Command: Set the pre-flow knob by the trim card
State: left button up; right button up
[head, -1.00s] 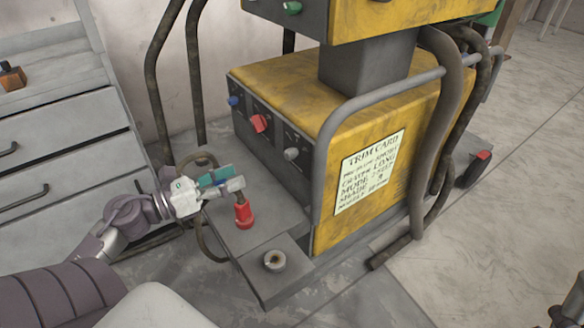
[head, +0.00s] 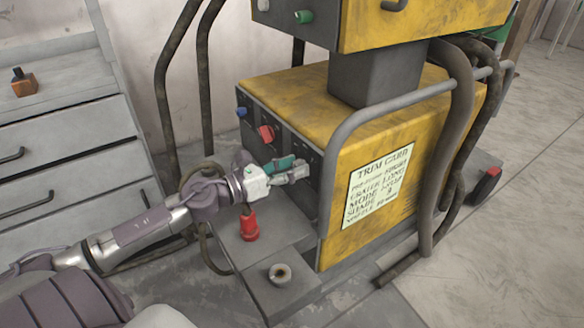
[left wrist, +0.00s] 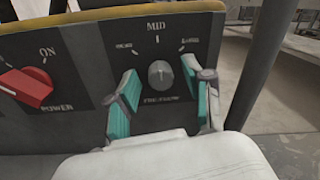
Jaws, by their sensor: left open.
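The grey pre-flow knob (left wrist: 160,73) is on the dark front panel in the left wrist view. Marks fan above it, MID at the top and LONG-like lettering to the right; the left word is blurred. My left gripper (head: 291,171) is open at the panel. Its teal-padded fingers (left wrist: 160,84) stand on either side of the knob, with visible gaps. The gripper hides the knob in the head view. The trim card (head: 377,186) is on the yellow machine's side; its small lines are hard to read. My right gripper is not in view.
A blue knob (head: 241,112) is farther left. A red-handled item (head: 249,226) and a small cup (head: 280,273) are on the grey base below. A grey rail (head: 333,165) rises close right of the gripper.

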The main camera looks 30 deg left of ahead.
pick_arm(q)
grip_shut()
dwell(0.3)
